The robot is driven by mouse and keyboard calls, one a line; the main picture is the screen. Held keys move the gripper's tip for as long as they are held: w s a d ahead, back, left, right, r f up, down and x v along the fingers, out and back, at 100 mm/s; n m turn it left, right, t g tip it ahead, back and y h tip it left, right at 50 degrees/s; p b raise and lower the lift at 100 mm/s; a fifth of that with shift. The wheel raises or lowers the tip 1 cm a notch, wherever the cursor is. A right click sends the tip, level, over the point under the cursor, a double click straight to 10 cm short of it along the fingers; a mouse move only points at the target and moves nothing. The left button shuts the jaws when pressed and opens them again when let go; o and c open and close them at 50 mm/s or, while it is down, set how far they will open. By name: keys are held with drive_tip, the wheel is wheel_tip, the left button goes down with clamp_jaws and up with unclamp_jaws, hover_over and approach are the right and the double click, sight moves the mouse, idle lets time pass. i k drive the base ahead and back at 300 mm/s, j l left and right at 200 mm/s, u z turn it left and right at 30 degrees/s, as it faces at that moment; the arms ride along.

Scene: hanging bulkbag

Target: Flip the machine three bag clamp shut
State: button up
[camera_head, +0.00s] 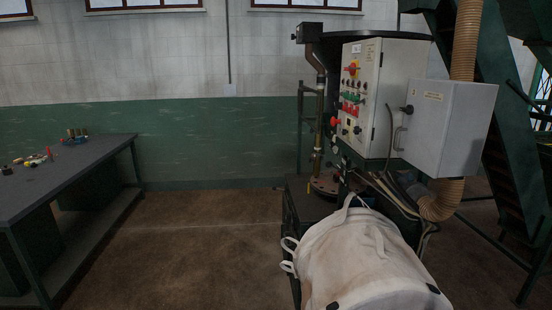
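A machine with a light grey control cabinet (372,95) stands right of centre. Its face has red, green and black buttons and knobs. A smaller grey box (452,128) is in front of it on the right, with a black knob (407,109) by its upper left edge. A white bulk bag (365,262) with loops sits below in the foreground. I cannot make out the bag clamp or tell which machine is number three. My gripper is not in view.
A dark workbench (60,185) with small tools and parts stands on the left. A ribbed brown hose (440,202) and cables hang under the grey box. Green metal stairs (505,130) rise at the right. Brown floor (205,240) lies open between bench and machine.

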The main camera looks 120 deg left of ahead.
sight(329, 164)
drive_tip(key=u, duration=2.85)
